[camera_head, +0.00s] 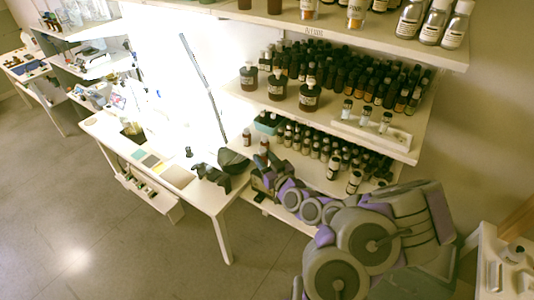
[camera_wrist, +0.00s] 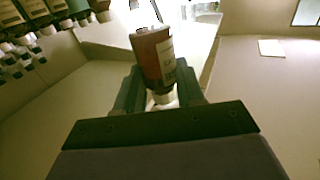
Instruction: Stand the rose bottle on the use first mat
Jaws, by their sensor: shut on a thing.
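My gripper (camera_wrist: 160,92) is shut on a reddish-brown bottle (camera_wrist: 150,50) with a pale label and a white cap. The fingers close around its cap end, and its body extends away from the gripper, slightly tilted in the wrist view. The label is too blurred to read, so I cannot tell if it says rose. In the head view my dark gripper (camera_head: 213,174) is over the right end of the white table; the held bottle is not clear there. Small coloured mats, green (camera_head: 138,154), dark (camera_head: 151,161) and yellow (camera_head: 160,168), lie left of it. I cannot read which is use first.
A beige square (camera_head: 177,178) lies between the mats and my gripper. A shelf rack (camera_head: 415,150) with many dark bottles stands to the right, close above my arm. Small brown bottles (camera_head: 246,137) stand near its left edge.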

